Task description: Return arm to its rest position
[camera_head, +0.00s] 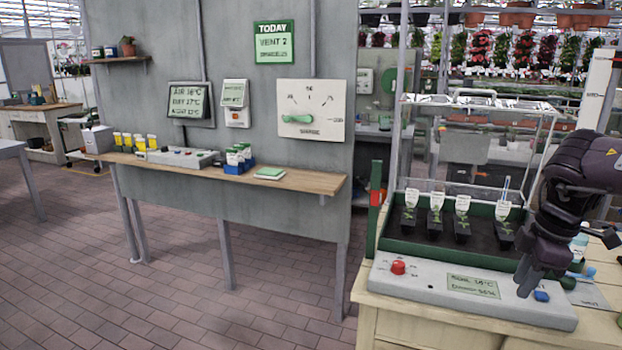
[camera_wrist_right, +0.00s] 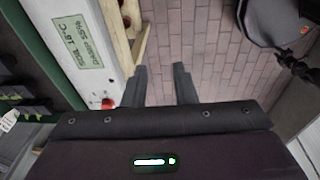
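My right arm (camera_head: 585,170) comes in from the right in the head view, dark and bent downward. Its gripper (camera_head: 530,285) points down over the right end of the grey control panel (camera_head: 420,287), near a blue button (camera_head: 541,296). In the right wrist view the two fingers of the gripper (camera_wrist_right: 163,85) stand apart with nothing between them, and the brick floor shows beyond. Whether the gripper touches the panel cannot be told. My left gripper is not in view.
The panel has a red knob (camera_head: 398,267) and a display (camera_head: 473,286). Behind it, a green tray (camera_head: 400,243) holds several potted seedlings under a raised clear cover (camera_head: 475,150). A wooden wall shelf (camera_head: 300,181) stands left. The brick floor (camera_head: 170,290) between is clear.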

